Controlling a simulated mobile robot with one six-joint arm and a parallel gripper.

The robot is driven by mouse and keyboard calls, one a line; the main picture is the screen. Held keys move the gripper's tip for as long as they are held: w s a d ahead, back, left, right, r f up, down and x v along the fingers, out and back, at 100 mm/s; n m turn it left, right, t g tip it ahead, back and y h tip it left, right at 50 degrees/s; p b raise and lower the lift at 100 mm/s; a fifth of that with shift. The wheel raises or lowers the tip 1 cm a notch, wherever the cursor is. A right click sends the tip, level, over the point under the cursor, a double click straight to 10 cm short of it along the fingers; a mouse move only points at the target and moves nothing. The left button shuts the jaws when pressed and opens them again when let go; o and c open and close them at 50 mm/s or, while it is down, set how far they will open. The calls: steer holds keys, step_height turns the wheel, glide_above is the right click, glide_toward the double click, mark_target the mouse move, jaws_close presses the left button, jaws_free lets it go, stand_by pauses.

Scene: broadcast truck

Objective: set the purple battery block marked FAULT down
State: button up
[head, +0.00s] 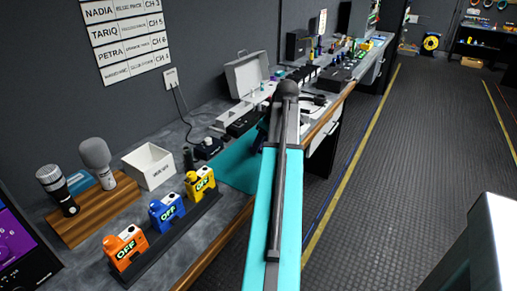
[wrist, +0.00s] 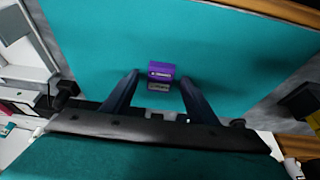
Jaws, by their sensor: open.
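The purple battery block (wrist: 161,69) is small, with a white label on its face too small to read. In the wrist view it sits on the teal mat (wrist: 95,30), which also shows in the head view (head: 232,168). My gripper (wrist: 158,79) is open, its dark fingers on either side of the block's near end, with a gap on both sides. The block's underside is hidden. In the head view my own arm hides the block and most of the gripper.
Orange (head: 124,246), blue (head: 166,212) and yellow (head: 200,181) units marked OFF stand in a black rack (head: 172,243) along the bench's front edge. A white box (head: 150,167) and microphones (head: 96,157) stand behind. An open grey case (head: 246,73) lies further along. The mat around the block is bare.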

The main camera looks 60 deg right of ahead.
mark_target(261, 147)
steer(key=c, duration=1.2)
steer(key=shift+r, duration=0.1)
steer(key=shift+c, duration=0.2)
steer(key=shift+r, duration=1.7)
steer(key=s+a, duration=0.3)
steer(key=s, duration=0.4)
steer(key=s+a+r+b, duration=0.1)
steer(key=s+a, duration=0.1)
steer(key=s, duration=0.6)
steer(key=shift+a+r, duration=0.2)
steer(key=shift+a, duration=0.2)
